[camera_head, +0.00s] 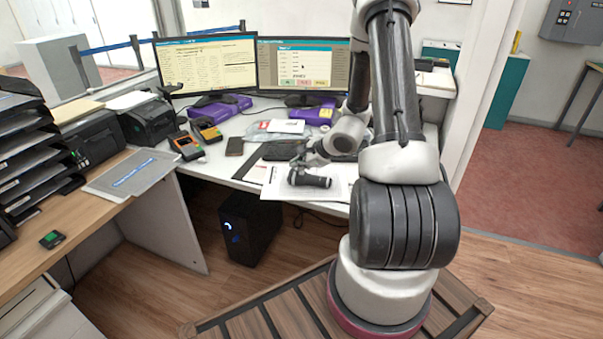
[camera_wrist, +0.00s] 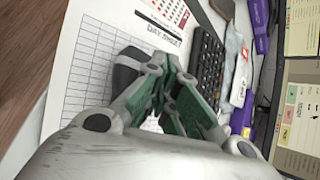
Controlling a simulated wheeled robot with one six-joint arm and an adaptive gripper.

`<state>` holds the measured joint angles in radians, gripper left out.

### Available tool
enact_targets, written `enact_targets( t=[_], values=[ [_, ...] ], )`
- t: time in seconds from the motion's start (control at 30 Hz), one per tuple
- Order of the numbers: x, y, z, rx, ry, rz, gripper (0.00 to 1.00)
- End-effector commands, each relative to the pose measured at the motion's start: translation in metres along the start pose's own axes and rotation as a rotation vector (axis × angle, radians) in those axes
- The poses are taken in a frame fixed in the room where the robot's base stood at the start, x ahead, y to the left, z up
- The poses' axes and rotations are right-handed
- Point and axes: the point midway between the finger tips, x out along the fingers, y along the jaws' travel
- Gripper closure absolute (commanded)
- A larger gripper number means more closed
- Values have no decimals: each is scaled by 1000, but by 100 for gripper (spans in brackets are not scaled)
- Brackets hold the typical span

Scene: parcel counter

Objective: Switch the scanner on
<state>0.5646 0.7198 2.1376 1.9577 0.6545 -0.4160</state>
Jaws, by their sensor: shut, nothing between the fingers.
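A dark, rounded hand-held device (camera_head: 310,180), possibly the scanner, lies on white paper at the desk's front edge. Its dark body also shows in the wrist view (camera_wrist: 124,78), partly hidden by my gripper (camera_wrist: 166,98). My gripper is shut and empty, with its green-padded fingers together just beside or over the device. I cannot tell whether they touch it. In the head view my gripper (camera_head: 299,163) is small and dark, just behind the device. No switch or lit lamp on the device can be made out.
The day sheet (camera_wrist: 80,70) lies under the device, with a black keyboard (camera_wrist: 208,65) beside it. Two lit monitors (camera_head: 207,62) stand behind. Orange-and-black devices (camera_head: 186,146) and a phone (camera_head: 235,146) lie on the left. A black computer tower (camera_head: 250,228) stands below.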

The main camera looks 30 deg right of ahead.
Motion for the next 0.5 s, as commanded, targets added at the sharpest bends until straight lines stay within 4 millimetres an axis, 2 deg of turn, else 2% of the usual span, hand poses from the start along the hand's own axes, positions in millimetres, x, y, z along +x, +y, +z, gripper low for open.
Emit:
enact_targets(
  t=[0.5],
  values=[
    [4, 3, -3, 1, 0, 0, 100]
  ],
)
